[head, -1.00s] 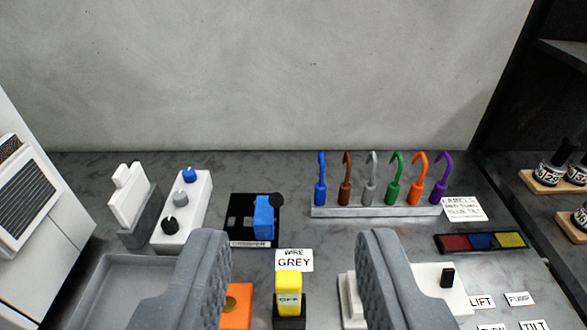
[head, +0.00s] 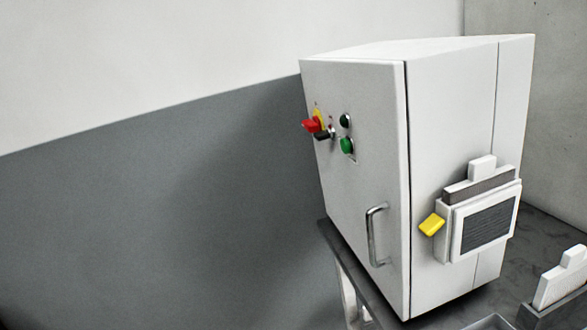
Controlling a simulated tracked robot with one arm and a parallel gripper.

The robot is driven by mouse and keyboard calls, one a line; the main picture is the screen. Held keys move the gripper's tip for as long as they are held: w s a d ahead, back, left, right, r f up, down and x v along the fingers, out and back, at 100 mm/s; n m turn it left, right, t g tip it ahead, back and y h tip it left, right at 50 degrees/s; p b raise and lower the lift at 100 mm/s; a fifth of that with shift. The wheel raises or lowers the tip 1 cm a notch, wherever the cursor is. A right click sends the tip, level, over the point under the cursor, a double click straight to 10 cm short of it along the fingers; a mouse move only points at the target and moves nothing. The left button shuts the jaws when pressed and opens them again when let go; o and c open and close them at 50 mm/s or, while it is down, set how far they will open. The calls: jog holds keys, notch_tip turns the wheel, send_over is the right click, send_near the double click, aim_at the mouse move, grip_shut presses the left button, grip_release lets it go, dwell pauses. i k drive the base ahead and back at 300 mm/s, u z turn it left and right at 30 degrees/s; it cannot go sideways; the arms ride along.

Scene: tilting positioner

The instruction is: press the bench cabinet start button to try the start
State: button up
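The bench cabinet (head: 365,185) is a white box standing on the dark bench, right of the middle in the head view. Its front face turns to the left and is shut. High on that face is a green button (head: 347,146), with a dark round button or lamp (head: 345,120) just above it. To their left is a red switch handle (head: 313,125) on a yellow plate, with a small black part below it. No lettering can be read beside them. My gripper is not in view, and nothing touches the cabinet front.
A metal door handle (head: 374,236) sticks out low on the front. A holder with a dark grille (head: 486,228) and a yellow tab (head: 432,225) juts from the cabinet's right side. A white block (head: 560,278) stands at lower right. Space left of the cabinet looks clear, before the wall.

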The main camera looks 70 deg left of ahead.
aim_at(346, 146)
jog(key=u, duration=1.3)
